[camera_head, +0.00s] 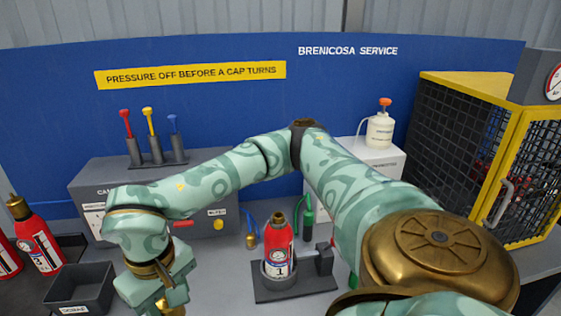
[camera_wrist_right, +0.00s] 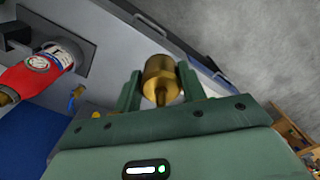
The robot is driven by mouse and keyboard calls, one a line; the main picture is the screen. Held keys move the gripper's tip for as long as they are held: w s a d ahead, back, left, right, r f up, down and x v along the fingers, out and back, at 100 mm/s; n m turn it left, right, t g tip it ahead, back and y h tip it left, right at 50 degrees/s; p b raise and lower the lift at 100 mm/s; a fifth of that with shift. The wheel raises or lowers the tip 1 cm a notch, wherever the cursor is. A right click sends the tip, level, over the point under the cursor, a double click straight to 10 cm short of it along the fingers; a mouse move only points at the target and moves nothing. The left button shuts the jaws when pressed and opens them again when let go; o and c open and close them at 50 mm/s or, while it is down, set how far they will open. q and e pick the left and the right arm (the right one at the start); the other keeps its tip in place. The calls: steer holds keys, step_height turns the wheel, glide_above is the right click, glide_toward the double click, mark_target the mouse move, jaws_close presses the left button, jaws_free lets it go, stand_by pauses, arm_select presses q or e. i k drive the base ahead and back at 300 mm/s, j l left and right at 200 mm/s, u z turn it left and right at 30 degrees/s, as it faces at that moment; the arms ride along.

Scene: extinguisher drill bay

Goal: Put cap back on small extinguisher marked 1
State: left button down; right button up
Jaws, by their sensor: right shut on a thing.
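The small red extinguisher marked 1 (camera_head: 279,262) stands upright in a dark holder (camera_head: 295,290) on the bench. Its brass neck shows at the top with no cap on it. In the right wrist view the extinguisher (camera_wrist_right: 40,66) appears at the upper left, apart from my gripper. My right gripper (camera_head: 168,305) is at the lower left of the head view, left of the extinguisher. In the wrist view its green fingers (camera_wrist_right: 160,88) are shut on a brass cap (camera_wrist_right: 160,76), with a narrower stem toward the palm. My left gripper is not in view.
A dark open tray (camera_head: 80,288) and more red extinguishers (camera_head: 38,243) are at the left. A grey cabinet (camera_head: 205,225) with coloured-handled tools stands behind. A yellow-framed mesh cage (camera_head: 520,165) is at the right. My right arm spans the bench above the extinguisher.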

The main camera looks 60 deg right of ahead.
mark_target(278, 243)
steer(key=l+z, duration=0.1)
steer(key=z, duration=1.2)
steer(key=i+l, duration=0.15)
steer(key=l, duration=0.15)
steer(key=i+l, duration=0.1)
steer(key=l, duration=0.25)
steer(key=i+l, duration=0.15)
steer(key=l, duration=0.15)
